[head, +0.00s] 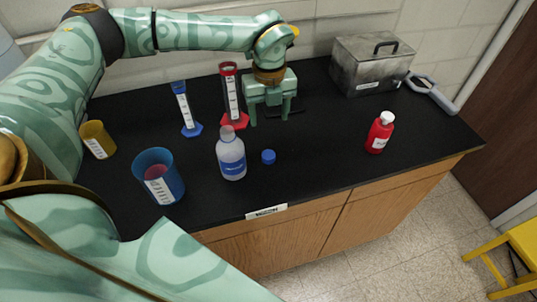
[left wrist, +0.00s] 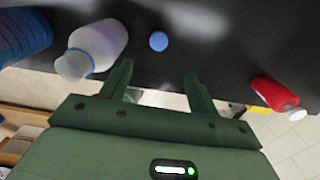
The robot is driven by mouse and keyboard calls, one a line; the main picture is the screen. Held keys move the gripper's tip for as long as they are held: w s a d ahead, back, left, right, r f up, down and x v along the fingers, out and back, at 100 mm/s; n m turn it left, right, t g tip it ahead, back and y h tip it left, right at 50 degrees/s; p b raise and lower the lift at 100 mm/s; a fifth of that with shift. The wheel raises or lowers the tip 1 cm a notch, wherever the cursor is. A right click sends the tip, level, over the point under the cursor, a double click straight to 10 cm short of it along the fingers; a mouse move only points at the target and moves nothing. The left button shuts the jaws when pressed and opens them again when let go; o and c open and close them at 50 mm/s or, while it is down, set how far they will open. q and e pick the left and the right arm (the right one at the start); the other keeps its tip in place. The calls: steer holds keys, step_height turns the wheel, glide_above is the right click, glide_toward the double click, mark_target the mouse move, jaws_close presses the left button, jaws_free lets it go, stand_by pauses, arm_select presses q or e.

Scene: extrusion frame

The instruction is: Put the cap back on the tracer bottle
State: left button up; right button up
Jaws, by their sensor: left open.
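A pale, translucent bottle with a blue label (head: 232,160) stands upright on the black bench top, with no blue cap on its neck. A small blue cap (head: 268,157) lies on the bench just right of it, apart from it. My left gripper (head: 270,117) is open and empty, with its fingers pointing down, behind the cap and above the bench. In the left wrist view, the bottle (left wrist: 103,42) is at upper left and the cap (left wrist: 159,41) lies beyond the spread fingers. My right gripper is not in view.
A blue beaker (head: 158,178) and a yellow beaker (head: 97,140) stand left of the bottle. A blue cylinder (head: 183,108) and red cylinder (head: 231,92) stand behind. A red bottle (head: 379,133) is at right; a metal box (head: 370,68) is behind. Bench between cap and red bottle is clear.

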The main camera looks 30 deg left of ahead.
arm_select(q)
glide_above(268, 154)
step_height(268, 154, down, 9)
steer(key=shift+d+f+b, duration=0.15)
steer(key=shift+b, duration=0.2)
steer(key=shift+f, duration=2.6)
steer(key=c, duration=1.1)
